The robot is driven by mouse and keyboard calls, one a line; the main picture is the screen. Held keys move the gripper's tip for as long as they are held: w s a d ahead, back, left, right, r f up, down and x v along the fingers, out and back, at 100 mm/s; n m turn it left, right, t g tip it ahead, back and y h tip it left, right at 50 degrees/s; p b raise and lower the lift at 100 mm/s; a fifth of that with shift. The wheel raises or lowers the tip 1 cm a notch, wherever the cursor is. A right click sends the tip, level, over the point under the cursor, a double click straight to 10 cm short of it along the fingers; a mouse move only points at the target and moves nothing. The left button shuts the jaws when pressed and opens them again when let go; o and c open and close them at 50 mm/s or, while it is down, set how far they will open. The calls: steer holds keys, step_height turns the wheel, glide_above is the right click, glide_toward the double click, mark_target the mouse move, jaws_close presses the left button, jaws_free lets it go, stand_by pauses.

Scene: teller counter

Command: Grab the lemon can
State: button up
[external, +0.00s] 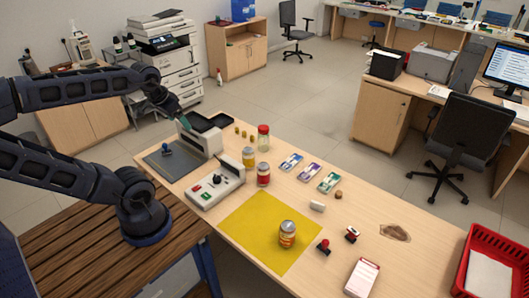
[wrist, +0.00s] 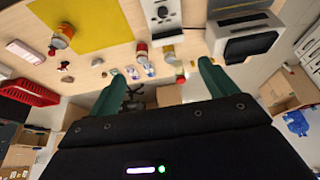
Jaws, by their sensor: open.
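A yellow can (external: 249,157), which may be the lemon can, stands upright on the wooden counter just behind a red can (external: 263,175). In the wrist view the yellow can (wrist: 169,54) shows beyond and between my fingertips, right of the red can. Another can with an orange-yellow label (external: 287,235) stands on the yellow mat (external: 245,228); labels are too small to read. My gripper (external: 184,122) is up above the grey machine, left of and well apart from the cans. In the wrist view my gripper (wrist: 163,82) has its green fingers spread, with nothing held between them.
A red-lidded jar (external: 263,138) stands behind the yellow can. A grey machine (external: 200,143) and a white keypad device (external: 215,183) are to its left. Coloured packs (external: 309,172), stamps (external: 324,246) and a red basket (external: 475,255) are to the right.

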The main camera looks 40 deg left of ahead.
steer(key=w+d+f+n+g+h, duration=0.3)
steer(key=w+f+n+h, duration=0.85)
steer(key=w, duration=0.75)
steer(key=n+t, duration=0.6)
steer(key=n, duration=0.8)
glide_toward(251, 152)
steer(key=shift+y, duration=0.35)
steer(key=shift+w+a+f+x, duration=0.2)
steer(key=shift+a+x, duration=0.05)
steer(key=shift+x, duration=1.55)
steer(key=shift+w+a+f+x, duration=0.15)
steer(key=shift+a+f+x, duration=0.1)
steer(key=shift+x, duration=1.55)
steer(key=shift+w+a+f+x, duration=0.2)
steer(key=shift+a+x, duration=0.05)
steer(key=shift+x, duration=1.55)
steer(key=shift+t, duration=0.3)
steer(key=c, duration=1.3)
steer(key=shift+r, duration=0.15)
